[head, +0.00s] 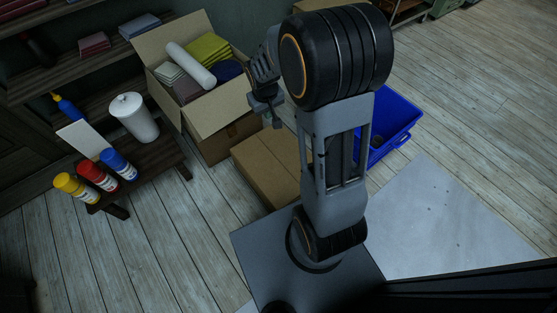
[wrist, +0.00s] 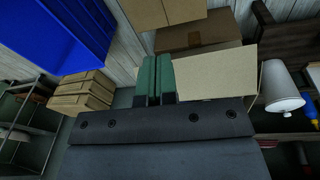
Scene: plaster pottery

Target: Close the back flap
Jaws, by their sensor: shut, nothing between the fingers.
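The open cardboard box (head: 219,144) stands at centre-left in the head view, filled with folded cloths and a white roll. Its back flap (head: 165,36) stands up along the far edge, leaning outward. Another flap (head: 163,97) sticks out at the left, and a near flap (head: 226,105) slopes outward. My gripper (head: 266,116) is beside the box's right side, shut and empty. In the wrist view my gripper (wrist: 156,78) shows green fingers together, with a pale cardboard flap (wrist: 215,75) just right of them. Whether they touch is unclear.
A closed carton (head: 268,165) lies in front of the box, and a blue bin (head: 392,122) stands right of my arm. A low bench at left holds a white canister (head: 133,117) and several coloured bottles (head: 97,176). Shelves (head: 70,62) stand behind. Floor at front left is clear.

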